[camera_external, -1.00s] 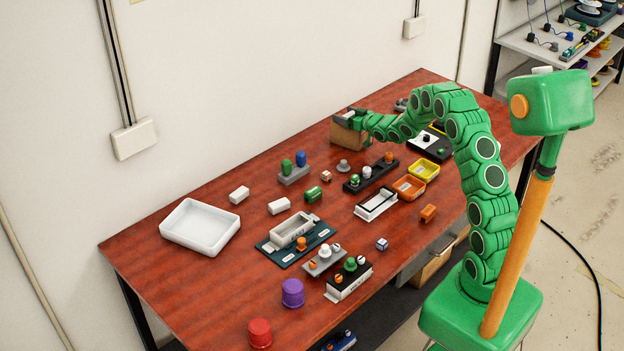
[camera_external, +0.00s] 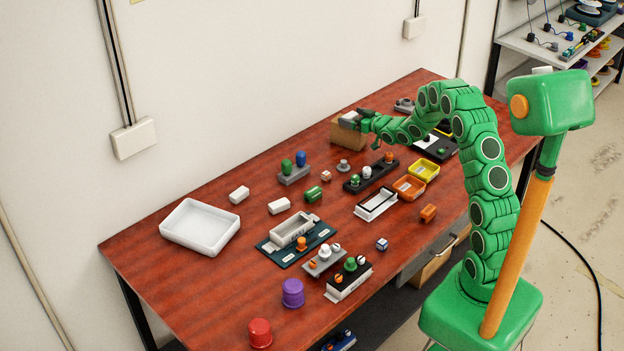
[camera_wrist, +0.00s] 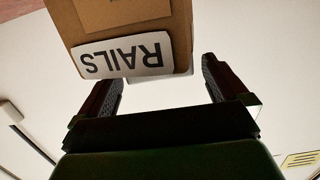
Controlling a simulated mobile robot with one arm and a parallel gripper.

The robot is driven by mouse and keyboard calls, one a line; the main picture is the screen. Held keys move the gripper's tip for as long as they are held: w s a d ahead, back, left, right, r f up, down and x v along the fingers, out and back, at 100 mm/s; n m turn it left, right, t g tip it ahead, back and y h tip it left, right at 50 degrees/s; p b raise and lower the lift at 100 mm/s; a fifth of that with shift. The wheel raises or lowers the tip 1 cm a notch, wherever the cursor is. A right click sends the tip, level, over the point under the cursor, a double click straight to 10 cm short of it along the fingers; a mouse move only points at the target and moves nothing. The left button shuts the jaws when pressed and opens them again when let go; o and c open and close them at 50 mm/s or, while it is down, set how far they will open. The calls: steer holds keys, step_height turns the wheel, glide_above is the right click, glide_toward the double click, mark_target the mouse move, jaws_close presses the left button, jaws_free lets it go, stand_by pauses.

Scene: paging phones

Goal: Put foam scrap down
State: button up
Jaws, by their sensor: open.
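A brown cardboard box (camera_external: 347,136) stands at the back of the red-brown table. In the wrist view the box (camera_wrist: 180,25) carries a white label reading RAILS, seen upside down. A pale piece (camera_external: 350,117), which may be the foam scrap, shows at the top of the box; I cannot tell whether it lies in it or on it. My gripper (camera_external: 358,122) is at the box's upper right side. In the wrist view my gripper (camera_wrist: 160,80) is open, its dark fingers apart with nothing clearly held between them.
An empty-looking white tray (camera_external: 200,228) stands at the left. White blocks (camera_external: 279,206), a green block (camera_external: 313,194), orange and yellow bins (camera_external: 410,188) and several fixtures fill the middle. A purple cap (camera_external: 292,293) and red cap (camera_external: 260,333) are near the front. The back left tabletop is clear.

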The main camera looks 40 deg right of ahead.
mark_target(353, 117)
steer(key=shift+s, duration=1.2)
steer(key=shift+s+r, duration=0.2)
steer(key=shift+s, duration=0.4)
steer(key=shift+s+a+r+g, duration=0.1)
steer(key=shift+a+r+g, duration=0.15)
steer(key=shift+r+g, duration=0.1)
steer(key=shift+s+a+r+h, duration=0.15)
steer(key=shift+s+a+h, duration=0.1)
steer(key=shift+h, duration=0.05)
steer(key=s+a+r+g, duration=0.3)
steer(key=s+a+g, duration=0.2)
steer(key=s, duration=1.4)
steer(key=s+a+r+g, duration=0.3)
steer(key=s+a+g, duration=0.3)
steer(key=s+a, duration=0.6)
steer(key=s+a+r+g, duration=0.4)
steer(key=s+a, duration=0.5)
steer(key=s, duration=1.7)
steer(key=shift+g, duration=1.25)
